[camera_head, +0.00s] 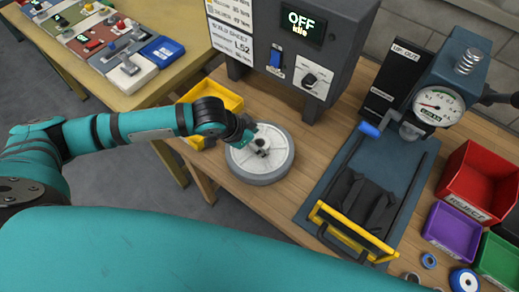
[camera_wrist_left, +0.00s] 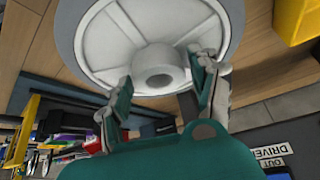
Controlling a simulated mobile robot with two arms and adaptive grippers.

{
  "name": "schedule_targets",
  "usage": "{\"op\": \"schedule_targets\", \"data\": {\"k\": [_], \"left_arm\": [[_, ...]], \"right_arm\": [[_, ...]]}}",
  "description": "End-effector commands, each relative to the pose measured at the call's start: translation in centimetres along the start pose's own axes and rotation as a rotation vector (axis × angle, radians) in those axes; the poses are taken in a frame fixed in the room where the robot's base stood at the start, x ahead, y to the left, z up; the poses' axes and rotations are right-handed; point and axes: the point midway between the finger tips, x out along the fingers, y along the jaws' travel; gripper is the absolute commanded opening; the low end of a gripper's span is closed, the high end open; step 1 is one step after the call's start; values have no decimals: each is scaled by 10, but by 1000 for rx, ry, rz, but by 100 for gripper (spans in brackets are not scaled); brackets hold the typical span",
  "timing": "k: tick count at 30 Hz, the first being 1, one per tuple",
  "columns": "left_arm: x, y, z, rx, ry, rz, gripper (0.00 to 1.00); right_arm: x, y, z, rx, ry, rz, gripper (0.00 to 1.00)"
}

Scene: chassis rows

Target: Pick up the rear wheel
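The wheel (camera_head: 246,167) lies flat on the wooden bench, in front of the dark machine with the OFF display. It is a light grey spoked disc with a grey rim and a raised centre hub. My left gripper (camera_head: 261,146) reaches down over its hub from the left. In the left wrist view the wheel (camera_wrist_left: 106,40) fills the top, and my left gripper's fingers (camera_wrist_left: 160,80) stand apart on either side of the hub. They look open, with small gaps at the hub; firm contact does not show. My right gripper is not in view.
A yellow bin (camera_head: 222,92) stands close behind my left wrist. The dark machine (camera_head: 330,70) rises behind the wheel. To the right are a blue-grey press plate (camera_head: 325,200) with a yellow handle, a gauge unit (camera_head: 432,105), a red bin (camera_head: 462,160) and a purple bin (camera_head: 455,225).

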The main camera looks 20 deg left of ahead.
Motion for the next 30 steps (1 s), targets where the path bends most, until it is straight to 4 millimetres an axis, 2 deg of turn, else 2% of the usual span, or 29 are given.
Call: {"op": "schedule_targets", "data": {"k": [2,12,23,30], "left_arm": [[1,2,1,-1,-1,5,45],[1,3,1,-2,-3,7,1],[-1,2,-2,-2,3,7,0],[-14,2,-10,0,5,5,0]], "right_arm": [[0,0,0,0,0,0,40],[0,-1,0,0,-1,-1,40],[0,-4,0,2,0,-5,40],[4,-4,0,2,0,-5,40]]}}
